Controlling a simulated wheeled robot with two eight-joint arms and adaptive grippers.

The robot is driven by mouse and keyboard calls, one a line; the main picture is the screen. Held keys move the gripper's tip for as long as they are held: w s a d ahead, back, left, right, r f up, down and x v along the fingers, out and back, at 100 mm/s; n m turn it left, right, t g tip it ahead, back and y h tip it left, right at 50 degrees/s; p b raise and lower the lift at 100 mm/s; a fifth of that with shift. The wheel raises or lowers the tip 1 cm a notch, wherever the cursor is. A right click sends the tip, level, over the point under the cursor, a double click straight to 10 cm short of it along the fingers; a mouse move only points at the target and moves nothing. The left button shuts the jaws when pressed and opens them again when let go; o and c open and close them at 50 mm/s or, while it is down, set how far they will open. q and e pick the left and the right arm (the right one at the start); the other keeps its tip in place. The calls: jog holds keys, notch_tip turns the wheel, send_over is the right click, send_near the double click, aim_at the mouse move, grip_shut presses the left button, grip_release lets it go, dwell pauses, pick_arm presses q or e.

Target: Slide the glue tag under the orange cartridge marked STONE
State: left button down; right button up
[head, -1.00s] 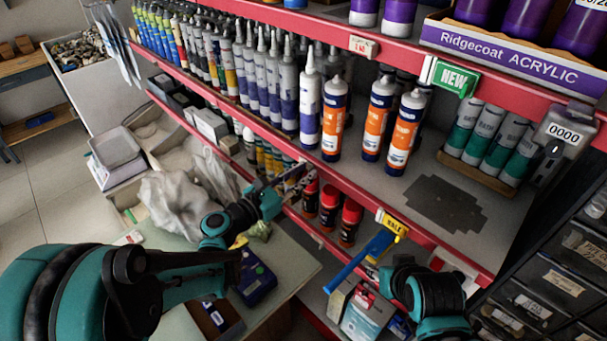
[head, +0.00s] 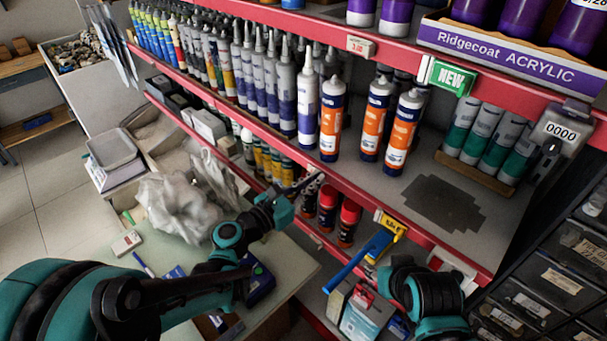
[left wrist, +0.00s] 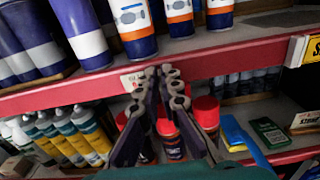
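In the left wrist view, a small white tag (left wrist: 132,81) with partly hidden red lettering, apparently the glue tag, sits on the red shelf edge. Orange, white and blue cartridges (head: 333,122) stand on the shelf above, one apart at left and two (head: 375,118) (head: 404,132) together; I cannot read which says STONE. My left gripper (head: 318,178) is at the shelf edge below the left one. In the left wrist view its fingertips (left wrist: 159,72) are close together with a narrow gap, just right of the tag, overlapping its edge. My right arm is low right; its fingers are not clear.
Red-capped cans (head: 348,220) stand below the edge. White and blue cartridges (head: 307,105) stand left of the orange ones. A bare dark patch (head: 442,203) lies right.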

pick_arm(q)
jog(key=shift+s+d, duration=0.3)
jog(key=c, duration=1.7)
grip_release()
jog(key=shift+w+a, duration=0.1)
jog(key=v, duration=1.2)
